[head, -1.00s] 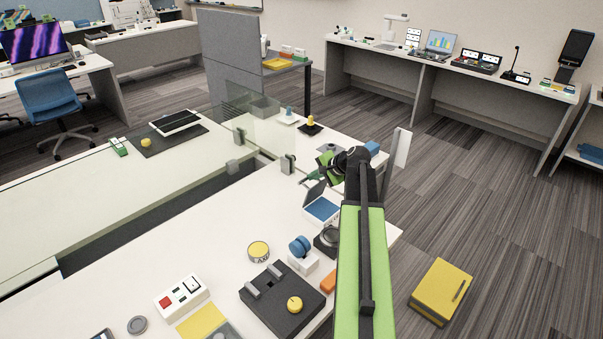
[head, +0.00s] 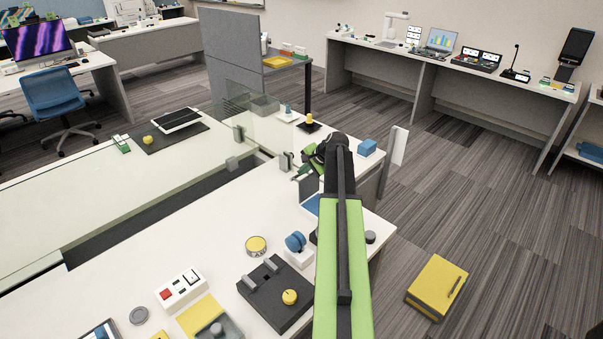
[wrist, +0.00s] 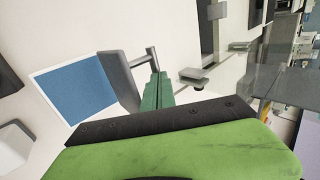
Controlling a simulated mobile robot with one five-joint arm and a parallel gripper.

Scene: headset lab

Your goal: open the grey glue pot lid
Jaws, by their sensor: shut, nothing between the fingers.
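The grey lid (head: 308,187) stands raised on a white-rimmed box with a blue face (head: 312,205), partly hidden behind my arm in the head view. The wrist view shows the lid (wrist: 120,82) as a tilted grey panel with a short bar at its edge, beside the blue face (wrist: 75,92). I take this to be the glue pot; no label shows. My gripper (wrist: 157,85) has its green fingers together and empty, right beside the lid's bar. I cannot tell whether they touch. In the head view, my gripper (head: 302,172) is close behind the lid.
A blue knob (head: 295,242), a round yellow-topped pot (head: 256,246) and a black box with a yellow knob (head: 275,300) stand nearer on the white table. Clear glass panels (head: 230,135) with clamps stand beyond. A blue block (head: 367,147) is on the right.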

